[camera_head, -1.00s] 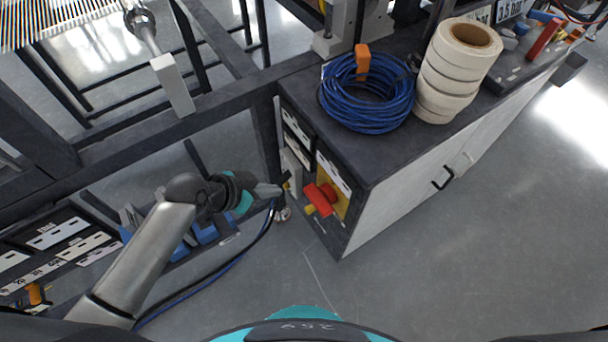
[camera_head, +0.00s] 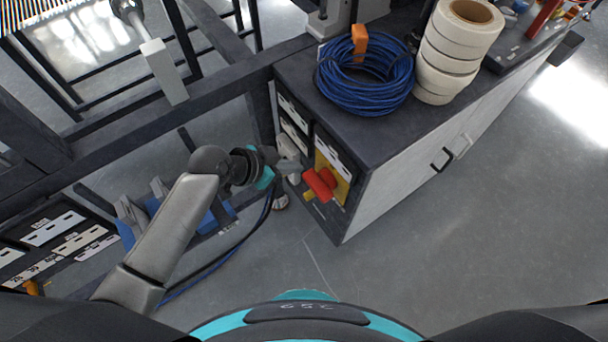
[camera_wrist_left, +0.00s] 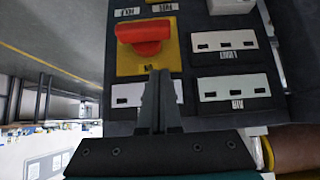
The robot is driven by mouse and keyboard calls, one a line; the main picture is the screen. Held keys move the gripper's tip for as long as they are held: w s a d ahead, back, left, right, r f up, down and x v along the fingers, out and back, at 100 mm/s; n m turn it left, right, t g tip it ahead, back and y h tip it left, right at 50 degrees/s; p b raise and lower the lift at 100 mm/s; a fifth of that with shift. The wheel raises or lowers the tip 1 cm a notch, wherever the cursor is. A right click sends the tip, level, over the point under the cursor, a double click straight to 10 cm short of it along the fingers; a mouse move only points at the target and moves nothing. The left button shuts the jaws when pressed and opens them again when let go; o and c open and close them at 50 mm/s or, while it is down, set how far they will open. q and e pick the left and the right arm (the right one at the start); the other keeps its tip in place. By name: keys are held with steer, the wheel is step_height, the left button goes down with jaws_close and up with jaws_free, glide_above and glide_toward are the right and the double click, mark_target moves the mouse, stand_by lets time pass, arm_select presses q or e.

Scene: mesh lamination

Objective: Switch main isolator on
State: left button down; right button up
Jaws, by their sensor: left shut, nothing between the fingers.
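The main isolator is a red rotary handle (camera_head: 320,184) on a yellow plate (camera_head: 342,192), set in the dark end panel of the cabinet. In the left wrist view the red handle (camera_wrist_left: 145,36) lies roughly crosswise on its yellow plate (camera_wrist_left: 172,60). My left gripper (camera_head: 290,168) is shut and empty, close to the panel just left of the handle. In the left wrist view its fingertips (camera_wrist_left: 157,75) overlap the plate's lower edge, below the handle. I cannot tell whether they touch it. My right gripper is not in view.
White labelled plates (camera_wrist_left: 232,88) sit beside the isolator on the panel. Blue coiled cable (camera_head: 365,80) and a stack of white tape rolls (camera_head: 452,55) stand on the cabinet top (camera_head: 400,130). A dark frame beam (camera_head: 130,135) runs behind my left arm. The floor in front is clear.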

mark_target(312, 176)
arm_select(q)
steer(key=d+f+b, duration=0.1)
steer(key=f, duration=0.1)
steer(key=w+f+b, duration=0.1)
steer(key=f, duration=0.1)
steer(key=w+d+f+b, duration=0.1)
steer(key=f, duration=0.2)
steer(key=shift+d, duration=0.3)
steer(key=shift+f, duration=0.15)
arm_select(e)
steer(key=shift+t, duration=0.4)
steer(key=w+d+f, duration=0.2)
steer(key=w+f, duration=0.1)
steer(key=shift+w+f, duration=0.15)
arm_select(q)
steer(key=shift+f, duration=0.1)
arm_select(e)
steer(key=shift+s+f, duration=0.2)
arm_select(q)
steer(key=shift+w+a+f+b, duration=0.1)
steer(key=shift+b, duration=0.3)
steer(key=shift+n+g+h, duration=0.3)
steer(key=shift+g, duration=0.1)
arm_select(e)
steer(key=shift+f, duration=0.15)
